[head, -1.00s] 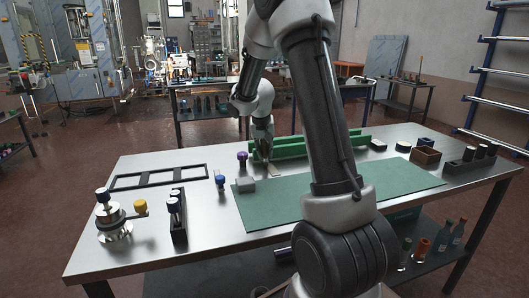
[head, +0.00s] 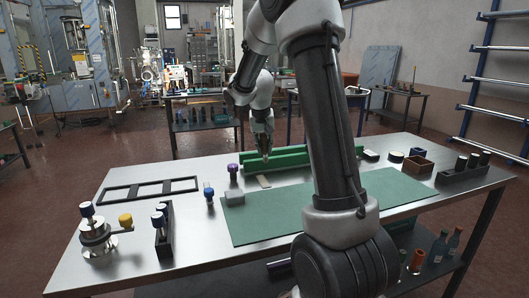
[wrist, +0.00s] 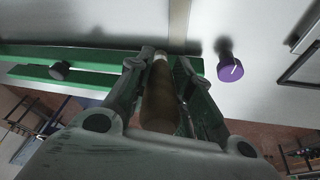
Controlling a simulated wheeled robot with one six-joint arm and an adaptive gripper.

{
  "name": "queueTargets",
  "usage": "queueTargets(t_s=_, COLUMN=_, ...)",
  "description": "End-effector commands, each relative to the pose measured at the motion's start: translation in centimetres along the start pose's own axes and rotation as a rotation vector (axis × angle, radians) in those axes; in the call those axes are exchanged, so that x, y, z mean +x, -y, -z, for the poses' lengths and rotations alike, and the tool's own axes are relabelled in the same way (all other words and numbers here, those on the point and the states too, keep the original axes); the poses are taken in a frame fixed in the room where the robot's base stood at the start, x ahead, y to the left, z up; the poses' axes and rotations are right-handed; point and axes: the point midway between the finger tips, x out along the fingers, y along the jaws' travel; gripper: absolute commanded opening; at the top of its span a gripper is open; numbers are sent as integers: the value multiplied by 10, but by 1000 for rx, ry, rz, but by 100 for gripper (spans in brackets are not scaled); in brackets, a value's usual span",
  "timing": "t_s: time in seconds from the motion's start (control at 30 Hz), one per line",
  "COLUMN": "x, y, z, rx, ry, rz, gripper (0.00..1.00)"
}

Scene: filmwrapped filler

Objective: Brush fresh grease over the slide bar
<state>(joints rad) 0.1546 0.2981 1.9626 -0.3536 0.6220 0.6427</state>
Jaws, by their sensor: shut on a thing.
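My gripper (head: 265,155) is above the back of the steel table, by the left end of the long green rails (head: 290,157). In the wrist view its fingers are shut on a brown wooden handle (wrist: 159,105), likely the brush's, with a pale band at its far end. The bristles cannot be made out. A flat, pale strip (head: 264,181) lies on the table just in front of the rails; it also shows in the wrist view (wrist: 180,20) beyond the handle. I cannot tell whether the slide bar is this strip or a green rail. No grease is discernible.
A purple-topped knob (head: 233,169) stands left of the rails, with a blue-topped one (head: 209,193) and a grey block (head: 235,198) nearby. A green mat (head: 270,220) covers the front. A black frame (head: 150,188) and a metal pot (head: 95,235) are left.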

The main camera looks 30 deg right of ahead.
Motion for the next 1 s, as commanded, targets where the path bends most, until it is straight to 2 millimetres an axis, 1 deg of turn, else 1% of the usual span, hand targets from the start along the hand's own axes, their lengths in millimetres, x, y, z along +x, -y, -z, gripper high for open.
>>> queueTargets(t_s=0.1, x=-10, y=-1, z=2, rx=0, ry=-2, rz=0, gripper=0)
queueTargets(t_s=0.23, x=-17, y=-1, z=3, rx=-1, ry=-1, rz=1, gripper=0)
queueTargets(t_s=1.0, x=-18, y=-1, z=3, rx=0, ry=0, rz=0, gripper=0)
